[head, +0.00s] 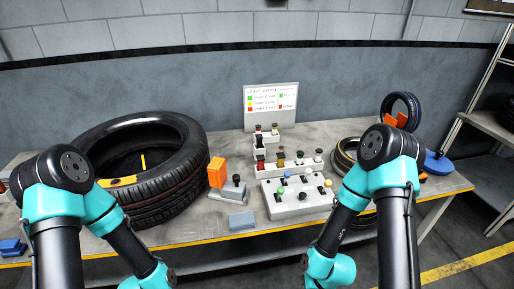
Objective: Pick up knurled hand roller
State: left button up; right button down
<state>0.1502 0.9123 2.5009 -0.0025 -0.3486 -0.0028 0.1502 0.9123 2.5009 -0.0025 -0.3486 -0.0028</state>
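I cannot clearly make out a knurled hand roller. A grey block-like holder (228,194) with a black-knobbed piece (235,183) standing in it is on the table, right of the large tyre. Whether that piece is the roller is too small to tell. A white stepped rack (275,207) at the table's middle holds several small pieces with black, green, red and yellow tops. My two arms come in from the lower left and lower right; their forearms run down to the bottom edge, and neither gripper shows.
A large black tyre (178,185) lies on the grey table (226,146). An orange block (217,172) stands beside it, a grey-blue block (241,221) near the front edge. A sign (271,107) stands behind. A smaller tyre (402,106) and blue piece (438,162) are at right.

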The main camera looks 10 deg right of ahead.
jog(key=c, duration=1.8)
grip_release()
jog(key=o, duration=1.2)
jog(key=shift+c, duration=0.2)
